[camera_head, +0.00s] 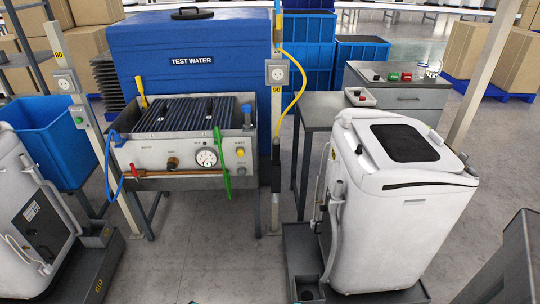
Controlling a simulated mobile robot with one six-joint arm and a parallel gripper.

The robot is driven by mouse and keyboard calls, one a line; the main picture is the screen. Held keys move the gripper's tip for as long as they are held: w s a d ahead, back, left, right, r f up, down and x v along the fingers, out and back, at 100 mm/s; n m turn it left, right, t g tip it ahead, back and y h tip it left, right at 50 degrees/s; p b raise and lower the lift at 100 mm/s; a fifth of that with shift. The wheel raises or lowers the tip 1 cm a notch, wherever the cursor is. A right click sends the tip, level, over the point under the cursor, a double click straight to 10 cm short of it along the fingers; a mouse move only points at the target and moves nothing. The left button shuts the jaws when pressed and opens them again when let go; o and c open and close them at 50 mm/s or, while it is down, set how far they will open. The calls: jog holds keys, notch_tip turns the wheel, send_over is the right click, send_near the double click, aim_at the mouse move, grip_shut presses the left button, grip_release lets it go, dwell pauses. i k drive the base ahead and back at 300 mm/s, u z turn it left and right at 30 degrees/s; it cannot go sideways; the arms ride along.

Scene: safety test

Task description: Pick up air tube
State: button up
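No part is clearly marked as the air tube, and several tube-like things show. A yellow tube (304,78) arcs from beside the post marked 90 and comes down along its right side. A blue tube (107,165) loops at the left of the grey test panel (150,157). A long green piece (222,165) hangs upright at the front of the panel, near its gauge. A copper-coloured rod (180,172) runs along the panel's lower edge. I cannot tell which of these is the air tube. My gripper is not in view.
A blue TEST WATER tank (200,85) stands behind the panel. White appliances stand at right (425,215) and left (20,190) on dark bases. The grey post (277,190) stands right of the panel. A dark grey block (515,265) fills the lower right corner. Floor in front is clear.

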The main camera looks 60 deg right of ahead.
aim_at(276, 143)
jog(key=i, duration=0.95)
jog(key=z, duration=0.05)
